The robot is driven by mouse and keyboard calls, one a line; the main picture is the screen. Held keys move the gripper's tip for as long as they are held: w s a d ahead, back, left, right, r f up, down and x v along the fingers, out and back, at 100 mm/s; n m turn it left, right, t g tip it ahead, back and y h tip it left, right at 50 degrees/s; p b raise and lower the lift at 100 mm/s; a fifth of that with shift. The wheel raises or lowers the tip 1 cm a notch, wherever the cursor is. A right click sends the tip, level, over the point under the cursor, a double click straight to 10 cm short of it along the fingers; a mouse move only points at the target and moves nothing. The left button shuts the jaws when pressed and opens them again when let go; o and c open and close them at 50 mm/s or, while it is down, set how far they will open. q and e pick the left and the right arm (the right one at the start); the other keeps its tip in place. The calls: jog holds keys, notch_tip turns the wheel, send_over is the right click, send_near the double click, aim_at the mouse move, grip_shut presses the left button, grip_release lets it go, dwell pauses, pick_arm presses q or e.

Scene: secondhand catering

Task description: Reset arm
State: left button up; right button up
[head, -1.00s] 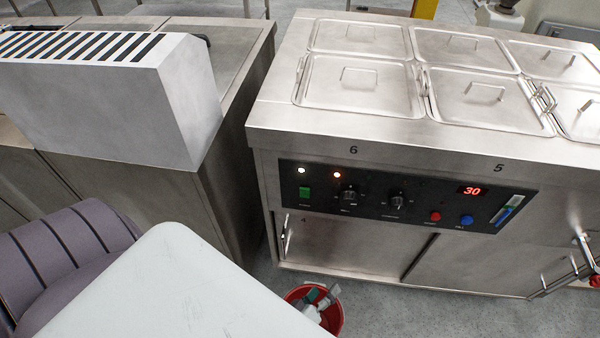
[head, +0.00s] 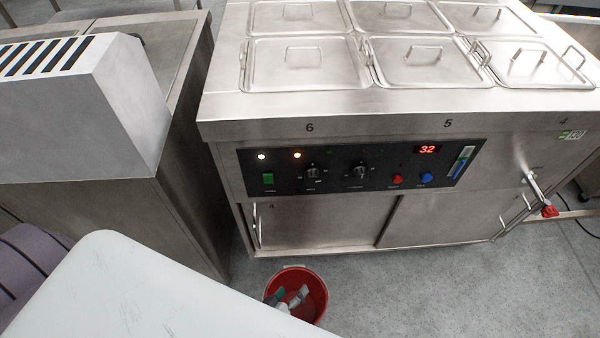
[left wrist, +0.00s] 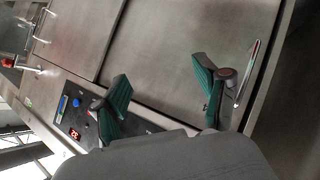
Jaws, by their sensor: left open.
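My left gripper (head: 288,294) shows small in the head view, its grey and green fingers in front of the red bucket. The white rounded arm part at lower left hides the rest of it. In the left wrist view my left gripper (left wrist: 162,78) is open and empty, with its two green-padded fingers spread apart. Behind them are the steel doors of the catering counter (left wrist: 190,35). My right gripper is not in view.
The steel counter (head: 300,101) with several lidded pans and a control panel (head: 335,167) stands ahead. A red bucket (head: 316,297) is on the floor before it. A striped-top steel unit (head: 80,120) stands at left, a purple chair (head: 30,262) at lower left. Floor at lower right is clear.

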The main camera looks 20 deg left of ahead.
pick_arm(q)
jog(key=s+a+f+m+g, duration=0.4)
jog(key=s+f, duration=0.4)
jog(key=s, duration=0.3)
jog(key=s+a+f+m+g+y, duration=0.1)
jog(key=s+a+f+m+g, duration=0.4)
jog(key=s, duration=0.7)
notch_tip(320, 180, down, 3)
jog(key=shift+s+a+r+g+y, duration=0.15)
jog(key=shift+s+a+g+y, duration=0.15)
jog(key=shift+g, duration=0.5)
